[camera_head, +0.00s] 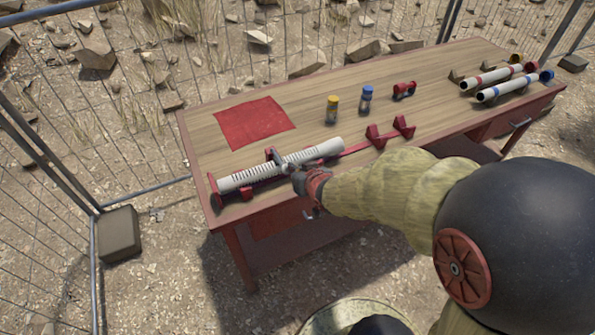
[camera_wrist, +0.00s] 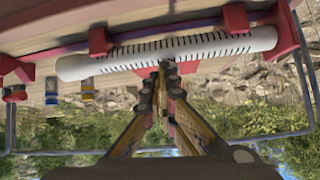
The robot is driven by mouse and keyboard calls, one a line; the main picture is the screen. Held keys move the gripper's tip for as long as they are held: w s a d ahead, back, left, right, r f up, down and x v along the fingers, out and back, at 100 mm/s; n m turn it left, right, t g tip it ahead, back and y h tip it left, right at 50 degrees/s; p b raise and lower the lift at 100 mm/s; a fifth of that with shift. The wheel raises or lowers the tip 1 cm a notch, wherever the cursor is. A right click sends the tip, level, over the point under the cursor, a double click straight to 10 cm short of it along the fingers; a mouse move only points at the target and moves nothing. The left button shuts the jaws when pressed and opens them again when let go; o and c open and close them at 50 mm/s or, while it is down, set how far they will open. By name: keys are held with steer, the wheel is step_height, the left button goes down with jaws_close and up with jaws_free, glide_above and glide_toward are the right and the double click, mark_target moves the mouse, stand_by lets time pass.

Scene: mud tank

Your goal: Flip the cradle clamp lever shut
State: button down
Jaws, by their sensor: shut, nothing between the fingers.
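A long white tube with black graduation marks (camera_head: 315,152) lies in the red cradle (camera_head: 213,186) along the table's front edge. It also crosses the top of the wrist view (camera_wrist: 215,46). A small dark upright piece with a red part (camera_head: 271,155), which looks like the clamp lever, stands at the tube beside my gripper; I cannot tell its exact angle. My gripper (camera_head: 290,168) is at the front side of the tube. In the wrist view its fingertips (camera_wrist: 168,68) are together, empty, right at the tube's edge. The fingers hide part of the tube, and I cannot make out the lever there.
Red V-blocks (camera_head: 375,136) stand on the rail to the right. Behind are a yellow-capped jar (camera_head: 332,109), a blue-capped jar (camera_head: 367,99) and a red fitting (camera_head: 404,90). A red mat (camera_head: 252,122) lies bare at back left. More tubes (camera_head: 508,88) rest at far right.

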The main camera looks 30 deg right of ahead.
steer(key=v, duration=1.2)
stand_by(0.6)
